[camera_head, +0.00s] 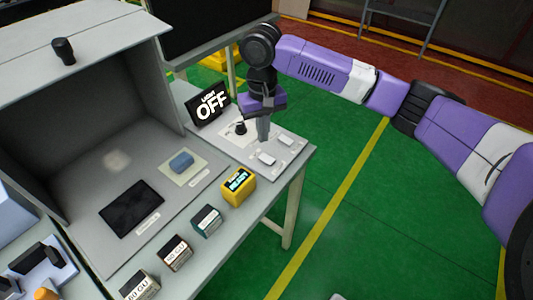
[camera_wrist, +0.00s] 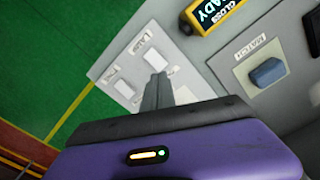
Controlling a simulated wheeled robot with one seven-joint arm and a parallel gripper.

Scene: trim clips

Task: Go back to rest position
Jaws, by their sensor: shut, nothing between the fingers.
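My gripper (camera_head: 264,132) is at the end of my purple and white arm, above the right end of the workbench (camera_head: 226,215). Its fingers point down and are shut, with nothing between them. One white switch (camera_head: 267,159) is just below the fingertips in the head view. I cannot tell whether the fingers touch it. The other switch (camera_head: 286,141) is to its right.
A yellow gloss meter (camera_head: 238,186) and several labelled blocks line the bench's front edge. A blue piece (camera_head: 181,161) lies on a pad by an open grey booth (camera_head: 95,130). Green floor (camera_head: 340,225) at right is clear.

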